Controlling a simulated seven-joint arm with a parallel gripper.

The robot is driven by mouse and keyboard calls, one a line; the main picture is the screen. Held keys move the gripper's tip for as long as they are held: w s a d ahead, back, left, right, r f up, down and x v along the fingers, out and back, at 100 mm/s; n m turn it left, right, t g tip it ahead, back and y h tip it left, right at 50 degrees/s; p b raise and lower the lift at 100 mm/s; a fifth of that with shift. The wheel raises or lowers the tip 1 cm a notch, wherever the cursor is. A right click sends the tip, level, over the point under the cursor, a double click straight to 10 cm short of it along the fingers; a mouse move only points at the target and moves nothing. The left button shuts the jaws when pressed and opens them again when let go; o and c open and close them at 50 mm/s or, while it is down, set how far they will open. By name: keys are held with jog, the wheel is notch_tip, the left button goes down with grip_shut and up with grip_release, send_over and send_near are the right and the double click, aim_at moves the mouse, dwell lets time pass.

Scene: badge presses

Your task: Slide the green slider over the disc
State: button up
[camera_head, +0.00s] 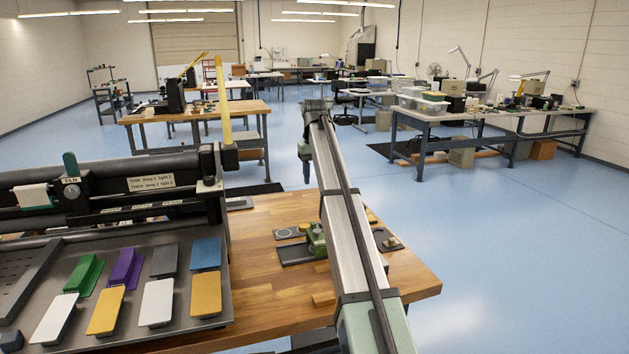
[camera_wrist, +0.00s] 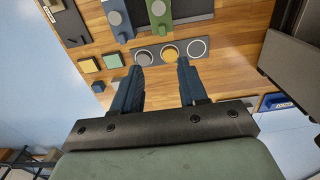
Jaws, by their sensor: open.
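In the head view the slider (camera_head: 315,239) is partly hidden behind my arm. A grey strip (camera_wrist: 155,62) in the wrist view holds a grey disc (camera_wrist: 143,57), a yellow disc (camera_wrist: 169,52) and a white ring (camera_wrist: 197,47). My gripper (camera_wrist: 160,70) is open and empty, its fingertips near this strip and short of the slider. Any contact with the strip is unclear.
A blue slider (camera_wrist: 115,18) lies beside the green one. Small square pads (camera_wrist: 88,65) are at the left of the wrist view. The big press (camera_head: 100,190) and a tray of coloured swatches (camera_head: 235,300) fill the head view's left. Bare wood (camera_head: 275,285) lies in front of the green slider.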

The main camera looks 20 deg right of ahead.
notch_tip(320, 180, up, 4)
jog(key=shift+r, duration=0.1)
dwell(0.5)
